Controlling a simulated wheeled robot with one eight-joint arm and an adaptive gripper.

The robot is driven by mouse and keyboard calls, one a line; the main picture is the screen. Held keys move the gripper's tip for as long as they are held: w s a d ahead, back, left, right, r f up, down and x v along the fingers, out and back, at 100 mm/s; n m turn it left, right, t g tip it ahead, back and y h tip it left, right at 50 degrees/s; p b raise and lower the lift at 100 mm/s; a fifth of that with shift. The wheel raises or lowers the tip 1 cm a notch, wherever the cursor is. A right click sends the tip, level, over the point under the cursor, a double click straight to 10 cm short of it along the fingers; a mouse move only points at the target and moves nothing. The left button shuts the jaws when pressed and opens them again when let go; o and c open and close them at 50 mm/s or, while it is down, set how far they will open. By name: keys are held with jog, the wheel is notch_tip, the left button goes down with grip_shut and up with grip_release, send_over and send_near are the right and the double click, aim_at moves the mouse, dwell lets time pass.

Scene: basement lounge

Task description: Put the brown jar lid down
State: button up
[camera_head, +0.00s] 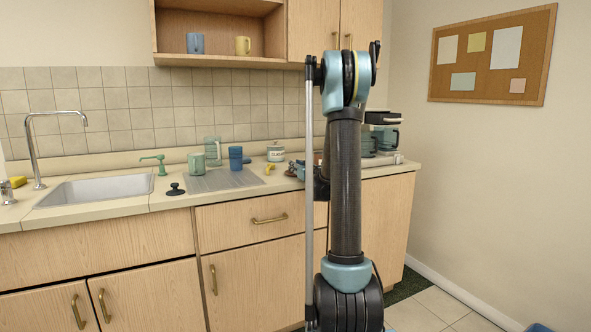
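I cannot make out the brown jar lid for sure. A small brown item (290,168) sits on the counter just left of my arm, too small to identify. A pale labelled jar (276,153) stands behind it near the tiled wall. My arm rises upright in front of the counter and bends at the top. The fingers of my gripper do not show; they seem to be hidden behind my upper arm, so I cannot see what it holds.
The counter (105,208) has a sink (95,190), a black knobbed item (176,188), a ribbed drainboard (222,180), a green mug (196,162), a blue cup (235,158) and a yellow item (269,169). A coffee-maker-like appliance (383,136) stands right of my arm.

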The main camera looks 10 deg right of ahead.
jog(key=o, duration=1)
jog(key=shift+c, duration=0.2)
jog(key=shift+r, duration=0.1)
